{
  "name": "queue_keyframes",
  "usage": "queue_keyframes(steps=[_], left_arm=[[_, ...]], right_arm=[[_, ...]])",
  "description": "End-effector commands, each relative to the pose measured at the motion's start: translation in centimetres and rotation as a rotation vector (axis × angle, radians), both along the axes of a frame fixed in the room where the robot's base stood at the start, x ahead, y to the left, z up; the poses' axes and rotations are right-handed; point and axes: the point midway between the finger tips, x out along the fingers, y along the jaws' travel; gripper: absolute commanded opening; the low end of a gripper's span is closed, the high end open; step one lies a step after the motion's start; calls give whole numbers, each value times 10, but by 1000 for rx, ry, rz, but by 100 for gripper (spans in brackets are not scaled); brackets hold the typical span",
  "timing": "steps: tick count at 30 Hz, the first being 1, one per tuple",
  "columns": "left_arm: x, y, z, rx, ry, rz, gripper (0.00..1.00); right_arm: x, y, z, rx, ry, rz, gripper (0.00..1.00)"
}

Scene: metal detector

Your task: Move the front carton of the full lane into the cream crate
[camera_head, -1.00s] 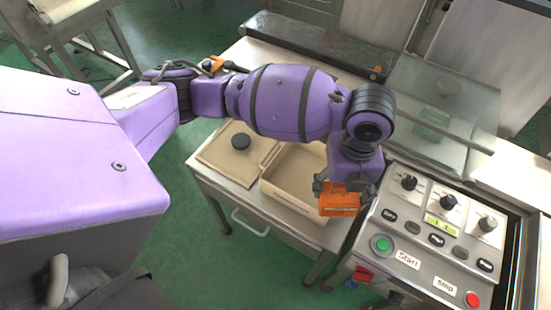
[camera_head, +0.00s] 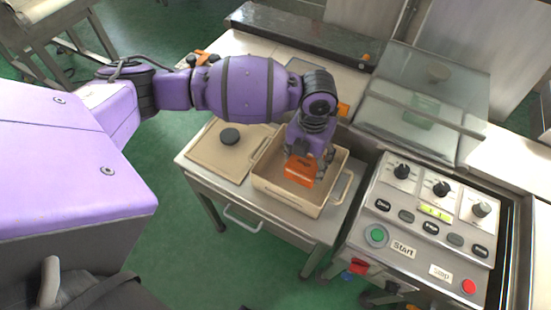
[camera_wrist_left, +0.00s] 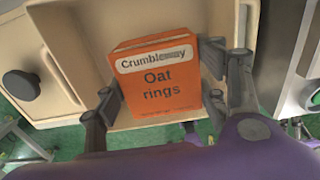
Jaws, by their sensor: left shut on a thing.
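An orange carton (camera_head: 300,171) is held in my left gripper (camera_head: 309,158), over the inside of the cream crate (camera_head: 288,199). In the left wrist view the carton (camera_wrist_left: 160,85) reads "Crumbleway Oat rings" and sits between the two dark fingers of the gripper (camera_wrist_left: 165,100), with the crate (camera_wrist_left: 95,22) behind and around it. I cannot tell whether the carton touches the crate floor. More orange (camera_head: 343,109) shows behind my left arm, mostly hidden. My right gripper is not in view.
A cream lid (camera_head: 205,158) with a black knob lies left of the crate on the same bench. A control panel (camera_head: 425,215) with dials and buttons stands to the right. A clear cover (camera_head: 425,105) stands behind the panel.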

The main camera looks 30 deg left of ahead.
Motion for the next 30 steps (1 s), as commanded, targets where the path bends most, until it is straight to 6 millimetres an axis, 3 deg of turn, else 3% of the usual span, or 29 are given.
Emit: queue_keyframes(steps=[8, 15, 27, 28, 30], left_arm=[[10, 12, -15, 0, -6, 1, 32], [12, 15, -47, -1, -6, 0, 32], [13, 14, -53, -1, -8, 0, 32], [12, 15, -53, -1, -8, 0, 69], [12, 14, -52, -1, -8, 0, 78]], right_arm=[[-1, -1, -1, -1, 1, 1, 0], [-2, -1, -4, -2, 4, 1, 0], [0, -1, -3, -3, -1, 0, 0], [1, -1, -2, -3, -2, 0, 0], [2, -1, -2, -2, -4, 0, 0]])
